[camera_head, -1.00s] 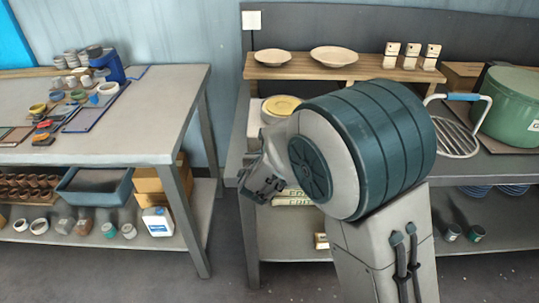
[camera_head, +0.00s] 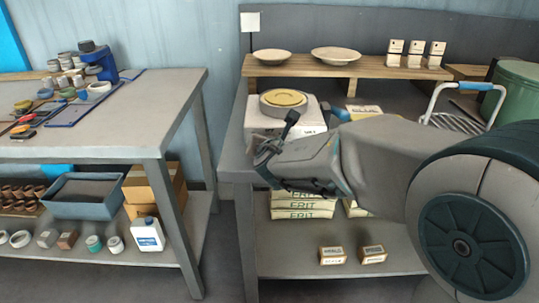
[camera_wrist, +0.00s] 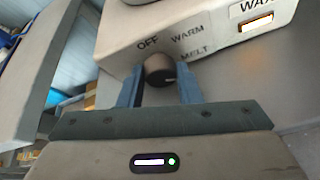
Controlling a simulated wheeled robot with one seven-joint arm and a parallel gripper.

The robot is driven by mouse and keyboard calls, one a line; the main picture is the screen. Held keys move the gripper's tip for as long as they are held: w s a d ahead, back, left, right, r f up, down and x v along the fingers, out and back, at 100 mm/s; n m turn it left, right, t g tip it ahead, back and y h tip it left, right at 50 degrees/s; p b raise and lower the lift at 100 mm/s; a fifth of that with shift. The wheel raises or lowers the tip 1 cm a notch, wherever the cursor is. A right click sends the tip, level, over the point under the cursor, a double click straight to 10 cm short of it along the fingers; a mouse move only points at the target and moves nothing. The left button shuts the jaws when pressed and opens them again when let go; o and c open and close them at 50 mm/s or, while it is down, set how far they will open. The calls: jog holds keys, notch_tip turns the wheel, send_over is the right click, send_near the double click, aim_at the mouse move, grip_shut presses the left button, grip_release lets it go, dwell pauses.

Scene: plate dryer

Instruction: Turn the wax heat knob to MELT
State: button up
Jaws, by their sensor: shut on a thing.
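The wax heater is a pale box (camera_head: 258,124) with a round yellowish top (camera_head: 284,98) on the right-hand bench. In the wrist view its front panel (camera_wrist: 215,30) shows the labels OFF, WARM and MELT and a lit orange window. The dark round wax heat knob (camera_wrist: 158,66) sits just below these labels. My gripper (camera_wrist: 160,84) has a blue finger on each side of the knob and is shut on it. I cannot tell for sure which label the knob points to. In the head view my gripper (camera_head: 266,152) is at the heater's front, and the knob is hidden.
A wooden shelf (camera_head: 300,70) with two dishes and several small boxes stands behind the heater. A wire-like rack (camera_head: 455,122) and a green pot (camera_head: 515,95) are at right. Another workbench (camera_head: 120,140) stands at left, with a floor gap between.

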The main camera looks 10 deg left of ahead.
dwell(0.4)
jog(key=o, duration=1)
jog(key=shift+c, duration=0.2)
jog(key=p+v, duration=0.3)
jog(key=v, duration=1)
jog(key=shift+s+d+r, duration=0.2)
jog(key=shift+s, duration=0.1)
jog(key=shift+d, duration=0.1)
